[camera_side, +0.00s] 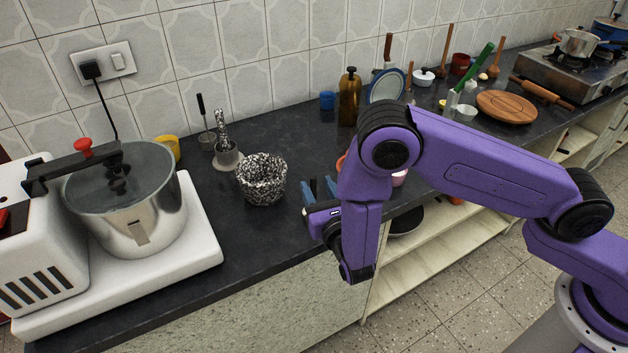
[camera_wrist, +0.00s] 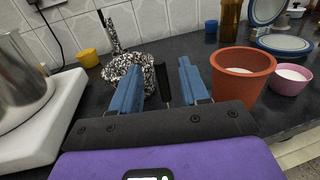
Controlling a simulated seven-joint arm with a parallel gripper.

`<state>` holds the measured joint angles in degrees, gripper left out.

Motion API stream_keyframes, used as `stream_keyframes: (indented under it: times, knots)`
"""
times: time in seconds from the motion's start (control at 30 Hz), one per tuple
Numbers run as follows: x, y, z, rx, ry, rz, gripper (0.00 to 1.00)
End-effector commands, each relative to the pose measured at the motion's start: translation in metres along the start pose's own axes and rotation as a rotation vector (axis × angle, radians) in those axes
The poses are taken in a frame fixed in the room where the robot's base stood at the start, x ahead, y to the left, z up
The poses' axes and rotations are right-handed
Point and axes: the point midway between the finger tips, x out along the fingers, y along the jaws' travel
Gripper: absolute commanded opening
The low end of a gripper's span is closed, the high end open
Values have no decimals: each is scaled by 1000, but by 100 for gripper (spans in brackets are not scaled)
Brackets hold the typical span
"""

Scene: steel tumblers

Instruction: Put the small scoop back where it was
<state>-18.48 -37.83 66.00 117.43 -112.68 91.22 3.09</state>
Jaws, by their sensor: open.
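My gripper (camera_side: 320,188) has blue fingers, spread apart, low over the counter right of the speckled bowl (camera_side: 263,180). In the wrist view a short black handle-like piece (camera_wrist: 162,84) shows between the open fingers; its lower end is hidden by the gripper body. It may be the small scoop's handle; I cannot tell whether it touches a finger. I cannot tell which piece is the small scoop.
An orange pot with white contents (camera_wrist: 243,75) stands close right of the fingers, with a pink bowl (camera_wrist: 291,79) beyond. A mixer (camera_side: 125,200) fills the left. A yellow cup (camera_side: 168,149) and brown bottle (camera_side: 349,98) stand behind. Dark counter is clear in front of the speckled bowl.

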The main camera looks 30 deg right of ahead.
Motion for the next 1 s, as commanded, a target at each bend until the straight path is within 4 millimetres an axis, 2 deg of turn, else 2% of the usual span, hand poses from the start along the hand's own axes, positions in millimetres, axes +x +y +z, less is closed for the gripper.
stream_keyframes:
  times: [0.03, 0.2, 0.43, 0.6, 0.83, 0.93, 1.0]
  knots:
    - [-12, 2, 0, -2, 2, 7, 45]
    - [-46, 2, 0, -2, 1, 6, 45]
    - [-77, 1, 0, -1, 1, 3, 45]
    - [-85, 0, 0, 1, 0, 0, 45]
    - [-84, -2, 3, 9, 1, -13, 45]
    - [-78, -16, 15, 43, 8, -80, 45]
    - [-73, -33, 29, 90, 22, -164, 45]
